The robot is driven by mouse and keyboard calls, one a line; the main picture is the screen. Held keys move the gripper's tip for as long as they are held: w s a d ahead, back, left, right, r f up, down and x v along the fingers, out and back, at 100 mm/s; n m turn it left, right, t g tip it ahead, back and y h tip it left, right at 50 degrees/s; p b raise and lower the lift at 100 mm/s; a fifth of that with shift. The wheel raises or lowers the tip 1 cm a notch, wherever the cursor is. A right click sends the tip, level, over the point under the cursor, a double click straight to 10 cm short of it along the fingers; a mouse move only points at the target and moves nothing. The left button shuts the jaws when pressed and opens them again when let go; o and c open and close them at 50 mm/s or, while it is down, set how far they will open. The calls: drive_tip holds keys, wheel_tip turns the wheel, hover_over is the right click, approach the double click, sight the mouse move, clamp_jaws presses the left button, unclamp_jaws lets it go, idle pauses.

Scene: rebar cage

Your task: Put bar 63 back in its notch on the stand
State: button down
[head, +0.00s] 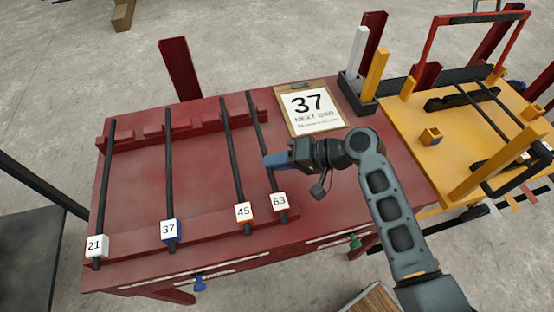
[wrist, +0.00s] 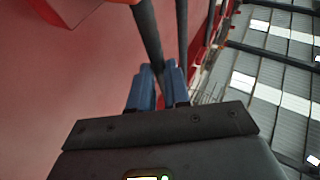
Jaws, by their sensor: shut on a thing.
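Bar 63 (head: 262,135) is a dark rod with a white tag marked 63 at its near end, rightmost of the bars at the red stand (head: 180,133). My gripper (head: 270,161) reaches in from the right, its blue fingers shut on the bar around mid-length. The wrist view shows the blue fingers (wrist: 158,88) closed around a dark rod (wrist: 147,35). The bar's far end is by the right end of the notched back rail and its tag end by the front rail. I cannot tell whether it sits in a notch or just above.
Bars 45 (head: 233,150), 37 (head: 169,170) and 21 (head: 104,180) lie across the stand to the left, 45 closest. A clipboard (head: 309,106) reading "37 NEXT BAR" lies behind my gripper. A yellow table (head: 455,135) with a cage frame stands at right.

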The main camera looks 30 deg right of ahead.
drive_tip(key=shift+f+b, duration=0.3)
drive_tip(key=c, duration=1.6)
unclamp_jaws()
drive_tip(key=shift+f, duration=0.15)
drive_tip(key=o, duration=0.5)
drive_tip(key=shift+s+d+r+p, duration=0.15)
drive_tip(key=shift+r+p, duration=0.15)
drive_tip(key=shift+r, duration=0.35)
drive_tip(key=v, duration=1.1)
drive_tip(key=shift+s+d+b, duration=0.15)
drive_tip(key=shift+d+b, duration=0.05)
drive_tip(key=shift+b, duration=0.1)
